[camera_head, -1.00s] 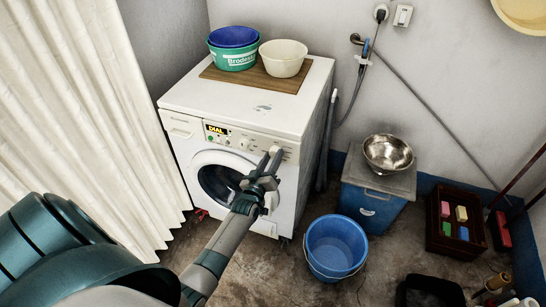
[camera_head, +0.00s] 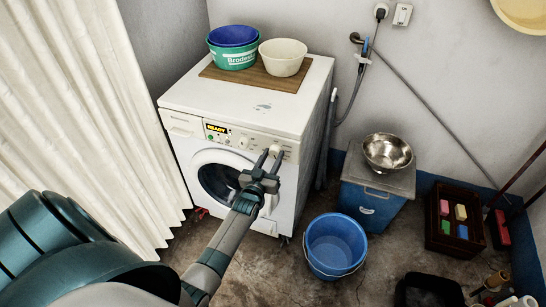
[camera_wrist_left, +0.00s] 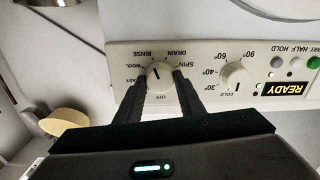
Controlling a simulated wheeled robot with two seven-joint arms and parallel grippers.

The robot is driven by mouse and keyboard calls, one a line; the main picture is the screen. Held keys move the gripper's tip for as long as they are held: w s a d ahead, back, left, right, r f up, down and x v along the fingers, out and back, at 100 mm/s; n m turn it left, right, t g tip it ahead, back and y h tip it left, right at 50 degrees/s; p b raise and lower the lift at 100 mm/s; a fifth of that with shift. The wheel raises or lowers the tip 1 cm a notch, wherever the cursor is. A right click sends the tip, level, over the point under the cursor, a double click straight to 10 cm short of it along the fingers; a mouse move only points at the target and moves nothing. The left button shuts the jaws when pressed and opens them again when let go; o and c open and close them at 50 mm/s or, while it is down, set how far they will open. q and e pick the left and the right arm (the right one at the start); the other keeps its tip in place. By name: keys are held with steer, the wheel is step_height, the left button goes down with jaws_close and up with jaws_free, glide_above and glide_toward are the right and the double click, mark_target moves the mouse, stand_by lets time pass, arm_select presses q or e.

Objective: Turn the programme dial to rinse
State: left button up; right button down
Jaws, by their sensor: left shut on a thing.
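The white programme dial (camera_wrist_left: 159,74) is on the washing machine's (camera_head: 262,118) front panel, seen upside down in the left wrist view. Its dark mark appears to point up and left, towards the word RINSE. In the head view the dial (camera_head: 274,149) is at the panel's right. My left gripper (camera_head: 271,155) is shut on the dial, with one finger on each side; the fingers (camera_wrist_left: 160,90) also show in the left wrist view. The display (camera_head: 216,128) reads READY. My right gripper is out of view.
A temperature knob (camera_wrist_left: 235,74) sits beside the dial on the panel. Tubs (camera_head: 233,60) and a cream bowl (camera_head: 283,66) stand on a board on the machine. A blue bucket (camera_head: 335,255) stands on the floor, right of my left arm. A curtain (camera_head: 85,120) hangs at left.

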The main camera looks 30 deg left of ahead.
arm_select(q)
steer(key=o, duration=1)
steer(key=shift+o, duration=0.2)
steer(key=shift+s, duration=0.2)
steer(key=shift+s+d, duration=0.2)
steer(key=shift+s, duration=0.4)
steer(key=b+v, duration=0.2)
steer(key=v, duration=1.3)
steer(key=shift+s+d, duration=0.2)
steer(key=shift+s, duration=0.15)
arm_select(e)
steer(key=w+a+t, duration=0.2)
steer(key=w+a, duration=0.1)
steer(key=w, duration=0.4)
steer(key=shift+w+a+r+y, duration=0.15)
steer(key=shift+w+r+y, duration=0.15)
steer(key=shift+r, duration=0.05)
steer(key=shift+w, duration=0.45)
